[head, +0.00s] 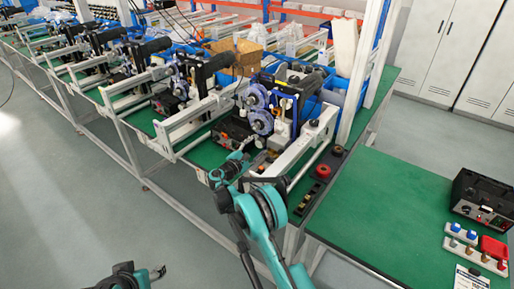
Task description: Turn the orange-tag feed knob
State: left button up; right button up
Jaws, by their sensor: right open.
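My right gripper (232,162) is small in the head view, at the front edge of the nearest coder station, and open. It is close to a black control box (231,134) on the green bench. The coder (262,112) with purple-blue wheels stands just behind. A small orange-brown spot (272,153) shows right of the gripper, but I cannot tell whether it is the feed knob's tag. No knob is clearly readable; my arm hides part of the station front. My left gripper (157,273) is at the bottom edge, away from the bench, its finger gap unclear.
White rails (304,146) flank the station. A dark panel with a red button (323,171) lies to its right. The green side table (378,211) holds a black instrument box (482,198) and coloured items at right. The grey floor at left is clear.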

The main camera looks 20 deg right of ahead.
jog(key=c, duration=1.1)
jog(key=shift+c, duration=0.2)
jog(key=shift+m, duration=0.3)
jog(key=shift+m+b, duration=0.6)
jog(key=shift+m, duration=0.3)
jog(key=m+b, duration=0.1)
jog(key=m, duration=0.2)
jog(key=shift+f+m, duration=0.1)
jog(key=shift+m, duration=0.2)
jog(key=m+b, duration=0.1)
jog(key=m, duration=0.5)
jog(key=shift+b, duration=0.3)
